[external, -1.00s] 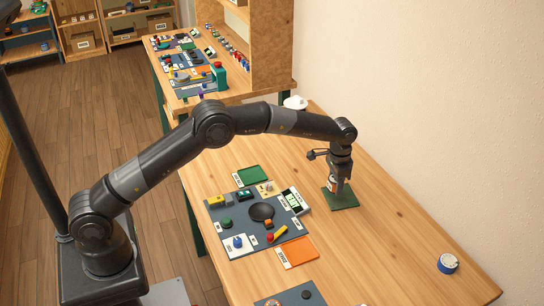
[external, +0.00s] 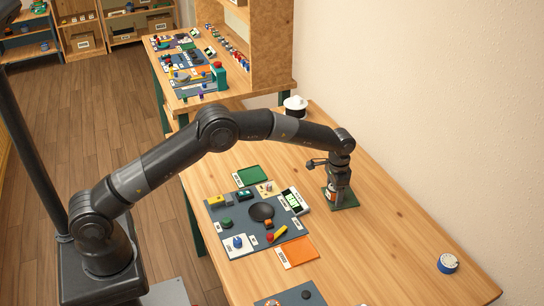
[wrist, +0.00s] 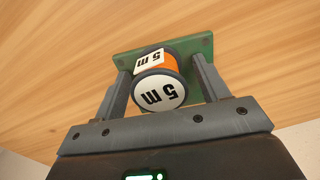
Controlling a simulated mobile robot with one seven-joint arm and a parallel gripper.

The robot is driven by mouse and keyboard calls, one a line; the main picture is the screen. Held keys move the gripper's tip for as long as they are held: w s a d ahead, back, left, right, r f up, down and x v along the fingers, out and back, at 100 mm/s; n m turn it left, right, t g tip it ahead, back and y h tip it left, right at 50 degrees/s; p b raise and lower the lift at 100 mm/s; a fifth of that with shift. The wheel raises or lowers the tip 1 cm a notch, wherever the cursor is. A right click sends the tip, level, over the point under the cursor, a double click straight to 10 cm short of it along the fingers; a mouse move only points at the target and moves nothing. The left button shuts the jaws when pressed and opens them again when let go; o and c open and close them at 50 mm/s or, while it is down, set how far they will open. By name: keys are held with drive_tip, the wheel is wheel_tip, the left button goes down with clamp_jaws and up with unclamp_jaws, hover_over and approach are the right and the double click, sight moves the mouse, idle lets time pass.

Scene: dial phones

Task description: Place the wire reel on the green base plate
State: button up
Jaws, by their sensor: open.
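The wire reel (wrist: 160,85) is a short cylinder with orange winding, dark rims and white "5 m" labels. In the wrist view it stands on end over the green base plate (wrist: 202,47), apparently resting on it. My gripper (wrist: 160,62) is open, with one finger on each side of the reel and a gap showing at the right finger. In the external view my gripper (external: 335,199) points down low at the green base plate (external: 350,201), and the reel (external: 331,196) shows only in part beside the fingers.
A dark panel (external: 225,243) with several small parts lies left of the plate. A green tray (external: 253,175) and an orange tray (external: 298,250) lie near it. A white and blue round item (external: 448,263) sits at the right. The table between is clear.

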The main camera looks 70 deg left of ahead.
drive_tip(key=shift+r, duration=0.1)
drive_tip(key=s+a+r+t, duration=0.1)
drive_tip(key=s+r, duration=0.3)
drive_tip(key=r, duration=0.8)
drive_tip(key=s+r, duration=0.5)
drive_tip(key=r, duration=0.8)
drive_tip(key=s+a+r+n+t, duration=0.1)
drive_tip(key=s+r, duration=0.3)
drive_tip(key=s, duration=0.3)
drive_tip(key=s+r+t, duration=0.1)
drive_tip(key=s+r, duration=0.3)
drive_tip(key=s, duration=0.2)
drive_tip(key=s+a+f+t, duration=0.1)
drive_tip(key=s+f, duration=0.1)
drive_tip(key=s, duration=1.2)
drive_tip(key=s+a+f+n+t, duration=0.1)
drive_tip(key=s+f, duration=0.2)
drive_tip(key=s, duration=1.2)
drive_tip(key=shift+f+t, duration=0.25)
drive_tip(key=shift+t, duration=0.05)
drive_tip(key=shift+s, duration=0.1)
